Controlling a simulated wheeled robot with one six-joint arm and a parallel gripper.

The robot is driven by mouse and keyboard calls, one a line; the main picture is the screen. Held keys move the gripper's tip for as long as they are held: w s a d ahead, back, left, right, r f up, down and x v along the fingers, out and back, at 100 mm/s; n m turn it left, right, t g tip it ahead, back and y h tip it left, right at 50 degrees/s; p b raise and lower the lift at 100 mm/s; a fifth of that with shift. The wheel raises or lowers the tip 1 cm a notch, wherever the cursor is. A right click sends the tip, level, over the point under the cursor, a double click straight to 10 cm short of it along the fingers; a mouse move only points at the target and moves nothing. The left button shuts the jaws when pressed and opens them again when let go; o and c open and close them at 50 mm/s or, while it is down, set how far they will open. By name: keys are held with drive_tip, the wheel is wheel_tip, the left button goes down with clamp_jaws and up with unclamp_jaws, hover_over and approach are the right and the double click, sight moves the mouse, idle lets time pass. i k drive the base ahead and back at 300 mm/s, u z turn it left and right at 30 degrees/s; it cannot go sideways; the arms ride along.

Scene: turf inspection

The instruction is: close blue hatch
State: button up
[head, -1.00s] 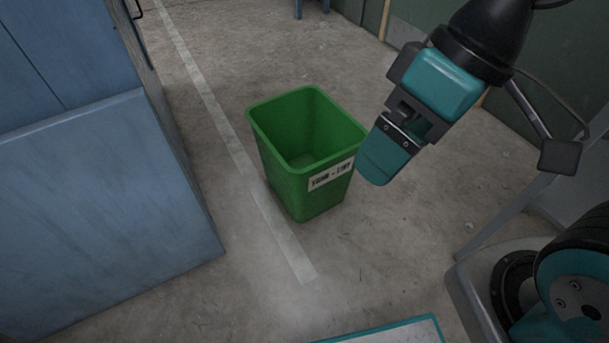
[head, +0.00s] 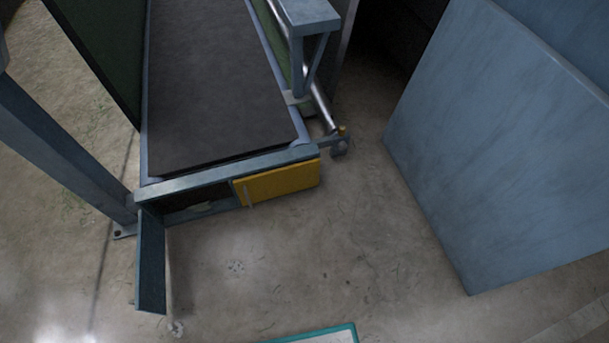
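A blue hatch (head: 151,262) stands swung open at the front left end of a conveyor-like frame. A yellow hatch (head: 277,184) with a pale handle covers the part to the right of the opening and looks shut. My gripper is not in view.
A dark belt (head: 212,85) runs back from the frame's front beam (head: 228,173). A slanted blue-grey post (head: 60,140) stands at the left. A large blue cabinet (head: 520,150) stands at the right.

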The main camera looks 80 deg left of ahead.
sight(150, 285)
drive_tip(key=u, duration=0.05)
drive_tip(key=k, duration=1.4)
drive_tip(key=u, duration=2.2)
drive_tip(key=k, duration=0.25)
drive_tip(key=u, duration=0.35)
